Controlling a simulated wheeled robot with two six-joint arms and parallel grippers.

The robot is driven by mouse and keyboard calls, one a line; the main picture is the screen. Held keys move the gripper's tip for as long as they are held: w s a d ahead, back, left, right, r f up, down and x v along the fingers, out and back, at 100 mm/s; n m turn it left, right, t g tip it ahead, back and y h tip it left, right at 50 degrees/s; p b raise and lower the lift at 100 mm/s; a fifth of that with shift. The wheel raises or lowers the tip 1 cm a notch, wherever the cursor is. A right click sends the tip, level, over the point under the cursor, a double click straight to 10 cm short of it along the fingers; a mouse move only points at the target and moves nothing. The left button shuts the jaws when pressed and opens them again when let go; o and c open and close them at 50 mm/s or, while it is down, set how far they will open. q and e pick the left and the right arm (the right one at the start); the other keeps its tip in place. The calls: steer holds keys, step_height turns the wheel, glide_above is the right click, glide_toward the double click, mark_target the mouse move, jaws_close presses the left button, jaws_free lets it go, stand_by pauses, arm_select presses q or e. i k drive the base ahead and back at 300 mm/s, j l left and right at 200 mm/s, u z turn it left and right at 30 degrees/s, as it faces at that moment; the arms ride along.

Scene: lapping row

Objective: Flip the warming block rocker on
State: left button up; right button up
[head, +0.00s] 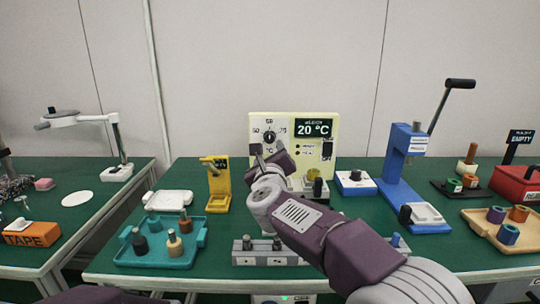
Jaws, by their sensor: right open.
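The warming block (318,176) is a cream box at the back middle of the green table, with a dial (268,136) and a display (314,128) reading 20 °C. A small black switch (327,150), which looks like the rocker, is on the right of its front face. Its tilt is too small to tell. My right gripper (267,156) is open in front of the block's lower left face, left of the switch. My right arm hides part of the block's lower front. My left gripper is not in view; only a piece of my left arm shows at the bottom left.
A teal tray (122,257) with several weights and a yellow stand (218,190) are on the left. A blue lever press (396,165) stands on the right, with a wooden tray (480,232) beyond. A grey block (248,258) lies near the front edge.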

mark_target(327, 151)
steer(key=k, duration=1)
